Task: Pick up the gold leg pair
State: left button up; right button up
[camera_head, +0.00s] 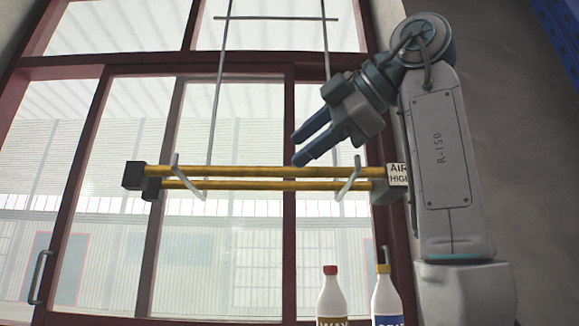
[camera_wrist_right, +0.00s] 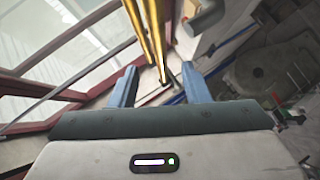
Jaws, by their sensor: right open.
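The gold leg pair (camera_head: 265,172) is two long gold bars with dark blocks at the left end. It lies level across two grey hooks, in front of the window. My right gripper (camera_head: 297,150) is open and empty, just above the bars and right of their middle, with its fingers pointing left and down. In the right wrist view the gold leg pair (camera_wrist_right: 150,35) runs in from the top, its end showing between the two blue fingers (camera_wrist_right: 158,80). The fingers do not visibly touch the bars. My left gripper is not in view.
The hooks (camera_head: 349,183) hang from a grey rod frame (camera_head: 272,18). A white sign (camera_head: 398,174) sits at the right end of the bars. Two white bottles, one red-capped (camera_head: 331,295) and one yellow-capped (camera_head: 385,293), stand below. Free air lies left of my gripper.

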aim_at(275, 167)
jog(key=p+x, duration=0.5)
jog(key=x, duration=0.1)
jog(key=shift+w+a+f, duration=0.1)
jog(key=shift+w+a, duration=0.1)
jog(key=shift+w, duration=0.05)
jog(key=shift+d, duration=0.1)
jog(key=shift+s, duration=0.1)
jog(key=shift+s, duration=0.1)
grip_shut()
